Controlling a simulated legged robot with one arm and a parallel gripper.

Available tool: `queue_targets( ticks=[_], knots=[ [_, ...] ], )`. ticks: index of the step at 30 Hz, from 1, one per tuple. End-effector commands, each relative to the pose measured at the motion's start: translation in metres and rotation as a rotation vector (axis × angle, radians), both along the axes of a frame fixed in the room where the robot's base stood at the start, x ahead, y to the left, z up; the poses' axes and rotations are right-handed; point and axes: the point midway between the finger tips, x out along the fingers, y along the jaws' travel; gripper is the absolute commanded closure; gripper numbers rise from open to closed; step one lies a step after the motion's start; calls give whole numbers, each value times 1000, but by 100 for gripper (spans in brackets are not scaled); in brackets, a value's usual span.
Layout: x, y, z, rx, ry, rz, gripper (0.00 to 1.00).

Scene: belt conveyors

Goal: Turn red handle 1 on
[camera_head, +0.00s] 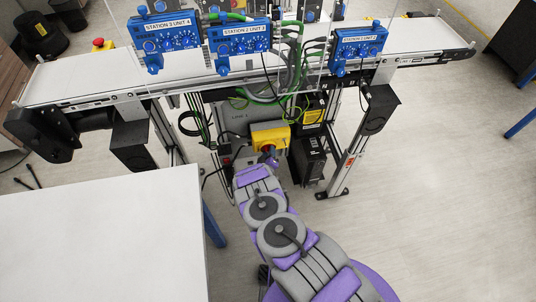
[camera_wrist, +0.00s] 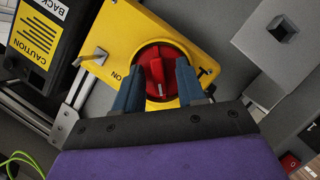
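The red rotary handle (camera_wrist: 163,56) sits on a yellow plate (camera_wrist: 117,36) in the wrist view. An "ON" label is printed left of the handle and another mark is at its right. My gripper (camera_wrist: 157,68) is in front of the handle, with one blue finger on each side of its raised bar. The fingers are apart, and I cannot tell whether they touch the bar. In the head view the yellow switch housing (camera_head: 271,134) is under the conveyor, with my gripper (camera_head: 269,160) right at it; the handle is mostly hidden there.
A black box with a yellow caution label (camera_wrist: 38,36) is left of the plate, and a grey box (camera_wrist: 282,30) is at the right. The conveyor (camera_head: 115,72) runs above the switch. A white table (camera_head: 100,240) stands at the left; the floor (camera_head: 430,180) at the right is clear.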

Motion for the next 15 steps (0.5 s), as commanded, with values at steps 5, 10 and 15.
queue_targets(
  ticks=[5,10,15],
  knots=[
    [0,1,0,-1,0,0,61],
    [0,2,-1,-3,1,1,72],
    [0,2,-1,-3,1,1,88]
  ],
)
